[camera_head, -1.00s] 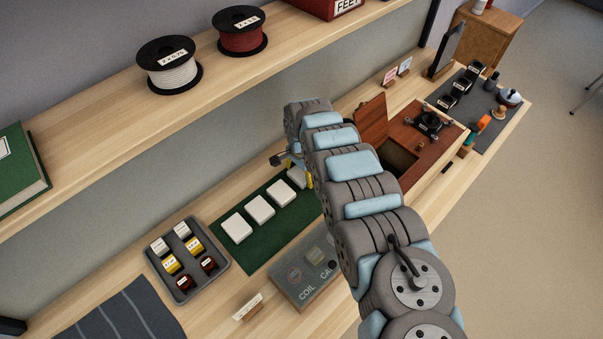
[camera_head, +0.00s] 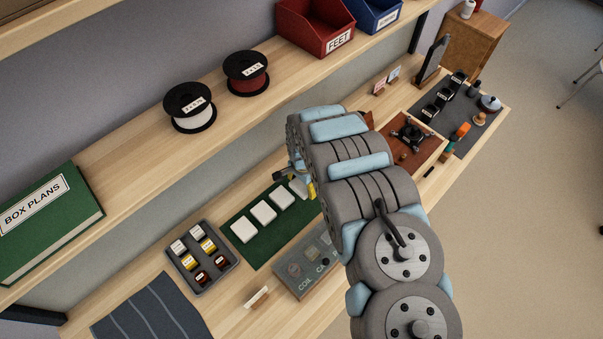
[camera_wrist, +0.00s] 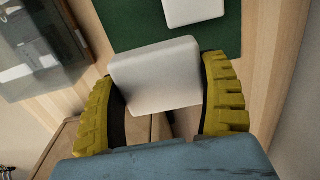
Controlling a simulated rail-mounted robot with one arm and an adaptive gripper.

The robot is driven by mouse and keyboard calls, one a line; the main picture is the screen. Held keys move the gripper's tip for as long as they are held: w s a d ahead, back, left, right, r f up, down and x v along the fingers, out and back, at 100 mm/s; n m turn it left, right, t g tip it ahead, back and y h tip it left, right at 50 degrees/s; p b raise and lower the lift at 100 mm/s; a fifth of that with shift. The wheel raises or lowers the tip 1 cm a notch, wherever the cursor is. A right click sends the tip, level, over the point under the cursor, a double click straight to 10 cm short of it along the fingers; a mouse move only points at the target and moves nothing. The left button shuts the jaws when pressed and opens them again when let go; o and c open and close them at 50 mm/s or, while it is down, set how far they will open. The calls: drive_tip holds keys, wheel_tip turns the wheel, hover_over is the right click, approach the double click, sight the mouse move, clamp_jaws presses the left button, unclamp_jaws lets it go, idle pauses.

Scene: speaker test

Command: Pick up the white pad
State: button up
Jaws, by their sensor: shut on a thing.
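My gripper (camera_wrist: 160,70) is shut on a white pad (camera_wrist: 153,85), with one yellow ribbed finger on each side of it in the wrist view. In the head view this pad (camera_head: 298,188) shows as a small white piece beside the fingers, at the far end of the green mat (camera_head: 238,249); my arm hides part of it. I cannot tell how far it is above the mat. Three more white pads, the near one (camera_head: 245,230), the middle one (camera_head: 264,211) and the far one (camera_head: 283,198), lie in a row on the mat.
A grey tray (camera_head: 184,262) with small labelled blocks is left of the mat. A grey coil box (camera_head: 300,274) is in front of it. A wooden box (camera_head: 425,147) stands right of my arm. A shelf with a white spool (camera_head: 190,108) and red spool (camera_head: 246,74) overhangs behind.

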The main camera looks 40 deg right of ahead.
sight(306, 193)
drive_tip(key=s+a+r+p, duration=0.1)
drive_tip(key=s+r+p, duration=0.1)
drive_tip(key=s+p, duration=0.1)
drive_tip(key=shift+a+r, duration=0.1)
drive_tip(key=shift+a, duration=0.25)
drive_tip(key=shift+s+a+r+p, duration=0.2)
drive_tip(key=shift+s+a+p, duration=0.3)
drive_tip(key=shift+p, duration=0.75)
drive_tip(key=shift+s+a+r+p, duration=0.25)
drive_tip(key=shift+s+p, duration=0.4)
drive_tip(key=shift+p, duration=0.65)
drive_tip(key=shift+s+a+r+p, duration=0.2)
drive_tip(key=shift+s+a+p, duration=0.3)
drive_tip(key=shift+p, duration=0.75)
drive_tip(key=shift+s+d, duration=0.1)
drive_tip(key=shift+d, duration=0.05)
